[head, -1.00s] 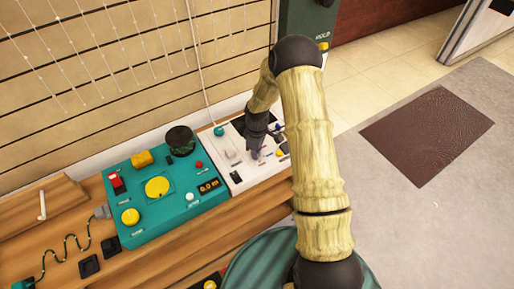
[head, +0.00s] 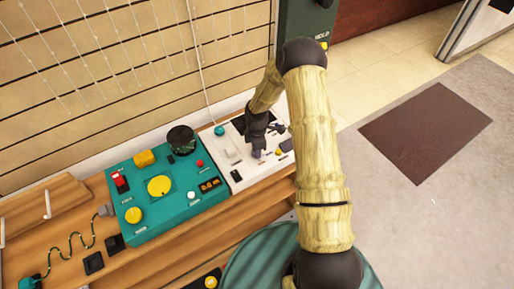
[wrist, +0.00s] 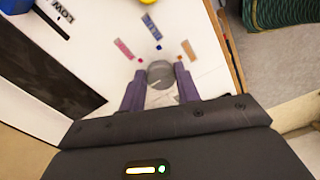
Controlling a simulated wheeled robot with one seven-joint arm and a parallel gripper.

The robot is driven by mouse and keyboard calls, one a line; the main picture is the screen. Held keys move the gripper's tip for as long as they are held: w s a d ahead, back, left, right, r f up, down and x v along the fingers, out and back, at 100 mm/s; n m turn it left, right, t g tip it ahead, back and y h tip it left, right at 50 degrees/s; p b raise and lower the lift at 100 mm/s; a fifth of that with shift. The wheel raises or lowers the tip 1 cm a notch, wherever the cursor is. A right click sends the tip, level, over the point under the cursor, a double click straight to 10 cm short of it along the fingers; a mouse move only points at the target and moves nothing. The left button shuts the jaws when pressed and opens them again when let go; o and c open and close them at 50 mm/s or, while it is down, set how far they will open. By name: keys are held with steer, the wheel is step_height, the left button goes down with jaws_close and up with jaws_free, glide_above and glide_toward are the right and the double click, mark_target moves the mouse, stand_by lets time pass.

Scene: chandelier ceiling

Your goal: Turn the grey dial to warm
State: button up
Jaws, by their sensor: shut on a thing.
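The grey dial (wrist: 160,73) is a round knob on a white panel (wrist: 75,50). Pink (wrist: 123,48), blue (wrist: 151,25) and orange (wrist: 189,49) labels fan out around its far side, each with a small coloured mark. The label lettering is too small to read. My gripper (wrist: 160,71) has its two purple fingers on either side of the dial, shut on it. In the head view my gripper (head: 258,154) reaches down to the white panel, and it largely hides the dial.
A teal console (head: 180,208) with yellow knobs, a red switch and a display sits left of the white panel. A slatted wall (head: 120,60) rises behind the bench. A dark slot and "LOW" lettering lie left of the dial in the wrist view. Open floor is at right.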

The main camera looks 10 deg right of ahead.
steer(key=shift+w+d, duration=0.1)
steer(key=o, duration=1)
step_height(320, 180, up, 18)
steer(key=shift+f, duration=0.25)
steer(key=s+r+m+t+p, duration=0.1)
steer(key=s+r+m+p, duration=0.1)
steer(key=s+r+m, duration=0.3)
steer(key=s+r+m+p, duration=0.3)
steer(key=s+r+m, duration=0.2)
steer(key=s, duration=0.4)
steer(key=s+r+m+t+p, duration=0.1)
steer(key=s+r+m+p, duration=0.1)
steer(key=s+r+m, duration=0.4)
steer(key=shift+s+m+t, duration=0.3)
steer(key=shift+s+m, duration=0.3)
steer(key=shift+s, duration=0.25)
